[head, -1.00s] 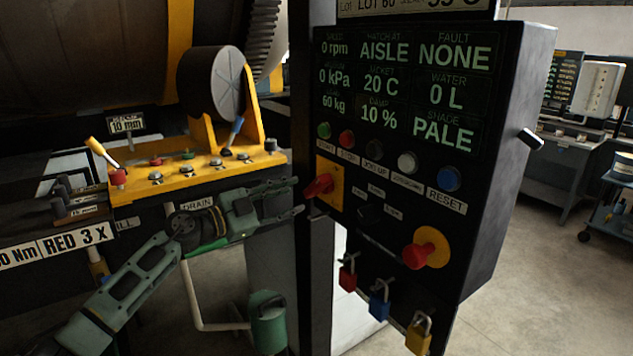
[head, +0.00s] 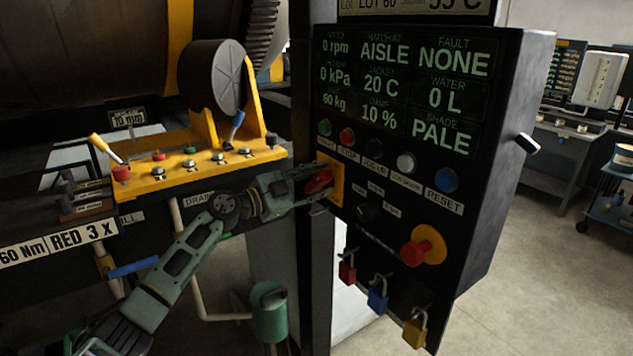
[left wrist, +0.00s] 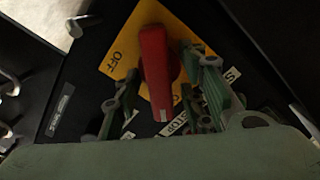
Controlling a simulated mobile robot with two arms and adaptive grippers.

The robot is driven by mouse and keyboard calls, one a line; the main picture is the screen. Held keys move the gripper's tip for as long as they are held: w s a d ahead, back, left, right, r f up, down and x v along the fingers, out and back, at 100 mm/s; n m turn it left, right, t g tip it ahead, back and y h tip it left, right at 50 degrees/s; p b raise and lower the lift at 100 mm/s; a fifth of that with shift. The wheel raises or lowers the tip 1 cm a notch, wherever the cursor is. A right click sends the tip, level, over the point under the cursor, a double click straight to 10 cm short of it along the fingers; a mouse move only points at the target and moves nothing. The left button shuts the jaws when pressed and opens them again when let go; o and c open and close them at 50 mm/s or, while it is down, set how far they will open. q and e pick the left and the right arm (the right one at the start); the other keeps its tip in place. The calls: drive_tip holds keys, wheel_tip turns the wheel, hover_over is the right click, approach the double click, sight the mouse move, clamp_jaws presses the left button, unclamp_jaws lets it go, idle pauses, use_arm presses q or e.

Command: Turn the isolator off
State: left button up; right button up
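The isolator is a red rotary handle (head: 319,181) on a yellow plate (head: 337,184) at the left edge of the black control panel. In the left wrist view the red handle (left wrist: 155,70) stands out from the plate, with its white-marked end toward the bottom. The word OFF (left wrist: 112,62) shows on the plate at the upper left, away from that end. My left gripper (head: 312,184) is at the handle. Its fingers (left wrist: 160,100) are open, one on each side of the handle, with a visible gap at the left finger. My right gripper is not in view.
The panel (head: 490,150) carries a row of buttons, a red emergency knob (head: 413,253) on a yellow disc, and hanging padlocks (head: 378,298) below. A yellow bracket (head: 190,172) with levers stands left of the panel, above my left forearm. A green canister (head: 269,312) stands below.

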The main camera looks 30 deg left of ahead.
use_arm(q)
clamp_jaws()
